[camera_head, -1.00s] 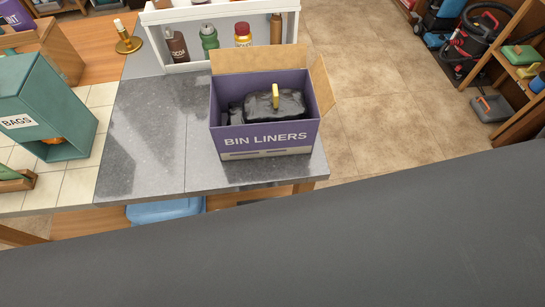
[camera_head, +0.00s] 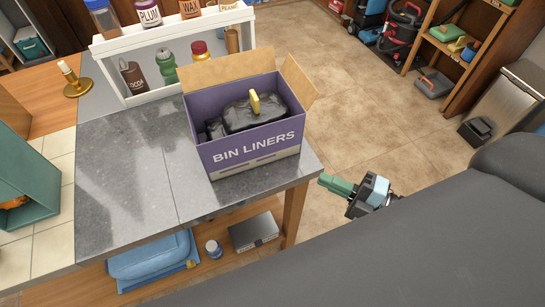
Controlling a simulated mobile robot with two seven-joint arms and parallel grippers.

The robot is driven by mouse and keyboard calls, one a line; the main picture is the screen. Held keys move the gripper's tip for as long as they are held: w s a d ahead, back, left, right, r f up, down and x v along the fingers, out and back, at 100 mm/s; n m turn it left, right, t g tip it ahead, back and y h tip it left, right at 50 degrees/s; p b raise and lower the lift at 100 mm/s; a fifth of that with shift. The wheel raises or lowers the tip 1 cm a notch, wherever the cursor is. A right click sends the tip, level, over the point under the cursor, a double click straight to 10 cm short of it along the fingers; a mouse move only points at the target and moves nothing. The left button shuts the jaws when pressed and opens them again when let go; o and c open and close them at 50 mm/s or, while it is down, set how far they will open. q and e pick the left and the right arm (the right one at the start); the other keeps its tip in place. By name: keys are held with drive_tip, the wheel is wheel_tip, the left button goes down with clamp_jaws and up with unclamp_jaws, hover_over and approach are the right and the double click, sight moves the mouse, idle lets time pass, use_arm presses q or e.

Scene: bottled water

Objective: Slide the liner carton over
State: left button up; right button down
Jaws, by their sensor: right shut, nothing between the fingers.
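The liner carton (camera_head: 202,134) is a purple open-topped box marked "BIN LINERS". It stands upright near the right end of the grey stone counter, its brown flaps folded out. Black liners (camera_head: 240,117) with a yellow tab lie inside it. My right gripper (camera_head: 328,183) is to the right of the counter's front corner, pointing left. Its green fingers are shut and empty, apart from the carton. My left gripper is not in view.
The grey counter (camera_head: 125,180) is bare left of the carton. A white rack (camera_head: 127,83) with bottles stands behind it. A teal box (camera_head: 35,190) is at the far left. A lower shelf holds a folded blue cloth (camera_head: 152,258) and a grey box (camera_head: 254,231).

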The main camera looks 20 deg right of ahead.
drive_tip(key=n+g+y, duration=0.1)
drive_tip(key=n, duration=0.2)
drive_tip(key=n+g+p, duration=0.1)
drive_tip(key=n+p, duration=0.1)
approach(256, 152)
drive_tip(key=a, duration=0.4)
drive_tip(key=shift+w+r+y, duration=0.1)
drive_tip(key=shift+r+y, duration=0.1)
drive_tip(key=shift+y, duration=0.1)
drive_tip(key=shift+w+f+m, duration=0.15)
drive_tip(key=shift+w+m, duration=0.15)
drive_tip(key=shift+w, duration=0.85)
drive_tip(key=shift+w+f, duration=0.1)
drive_tip(key=shift+w, duration=0.55)
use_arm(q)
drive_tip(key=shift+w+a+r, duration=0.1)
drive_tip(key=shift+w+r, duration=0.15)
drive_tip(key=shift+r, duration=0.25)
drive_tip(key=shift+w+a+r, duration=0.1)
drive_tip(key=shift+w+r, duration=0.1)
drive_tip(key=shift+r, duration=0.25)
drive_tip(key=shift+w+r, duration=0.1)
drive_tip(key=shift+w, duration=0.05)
